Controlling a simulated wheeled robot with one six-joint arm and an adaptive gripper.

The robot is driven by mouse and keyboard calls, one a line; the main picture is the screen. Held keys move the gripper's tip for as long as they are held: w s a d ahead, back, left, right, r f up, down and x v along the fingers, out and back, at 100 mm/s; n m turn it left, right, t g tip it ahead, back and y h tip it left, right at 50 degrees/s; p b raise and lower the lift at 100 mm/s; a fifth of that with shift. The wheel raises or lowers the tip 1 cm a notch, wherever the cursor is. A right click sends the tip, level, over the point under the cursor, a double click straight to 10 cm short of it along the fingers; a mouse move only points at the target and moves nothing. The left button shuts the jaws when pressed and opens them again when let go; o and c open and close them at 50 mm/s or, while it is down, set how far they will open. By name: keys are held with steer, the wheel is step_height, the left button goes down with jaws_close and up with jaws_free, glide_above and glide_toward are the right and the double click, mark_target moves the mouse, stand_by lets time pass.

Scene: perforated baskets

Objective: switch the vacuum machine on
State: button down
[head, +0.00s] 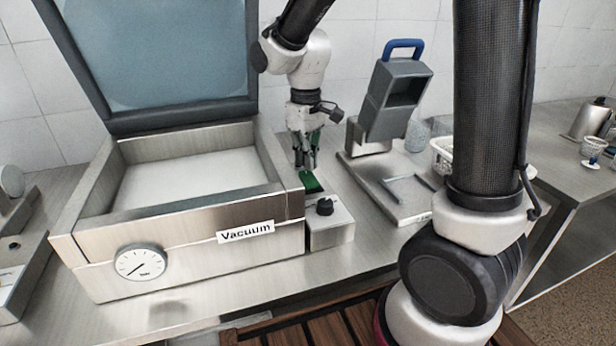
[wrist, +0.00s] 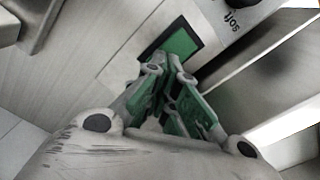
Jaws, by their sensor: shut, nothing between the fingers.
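The vacuum machine (head: 190,240) stands on the counter at the left with its lid (head: 155,55) raised. A "Vacuum" label and a round gauge (head: 141,262) are on its front. A small metal control box (head: 331,236) adjoins its right side, with a black knob (head: 325,206) and a green rectangular switch (head: 311,184) behind it. My gripper (head: 305,170) is shut and empty, pointing down at the green switch. In the wrist view the fingertips (wrist: 168,72) are at the near edge of the green switch (wrist: 180,45); I cannot tell whether they touch it. The knob (wrist: 242,3) is partly cut off.
A grey device with a blue handle (head: 402,45) stands right of the control box on a metal base (head: 400,200). A white basket (head: 442,155) is behind my arm. The counter's front strip (head: 215,300) is clear.

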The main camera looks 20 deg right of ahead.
mark_target(314, 178)
steer(key=shift+f, duration=1)
stand_by(0.3)
steer(key=shift+r, duration=3.5)
steer(key=shift+s+d+f+m, duration=0.2)
steer(key=shift+s+d+f, duration=0.1)
steer(key=shift+s, duration=0.35)
steer(key=shift+s+d+f+m, duration=0.2)
steer(key=shift+s+d+f, duration=0.05)
steer(key=shift+s, duration=0.35)
steer(key=s+d+r+m+t, duration=0.2)
steer(key=s+d+r, duration=0.2)
steer(key=s+d, duration=0.3)
steer(key=s+d+r+m+t, duration=0.2)
steer(key=s+d, duration=0.4)
steer(key=s, duration=0.3)
steer(key=shift+s+d+r+m, duration=0.25)
steer(key=shift+d+r+m, duration=0.15)
steer(key=shift+r+m, duration=0.35)
steer(key=c, duration=2.2)
jaws_free()
steer(key=shift+r, duration=0.1)
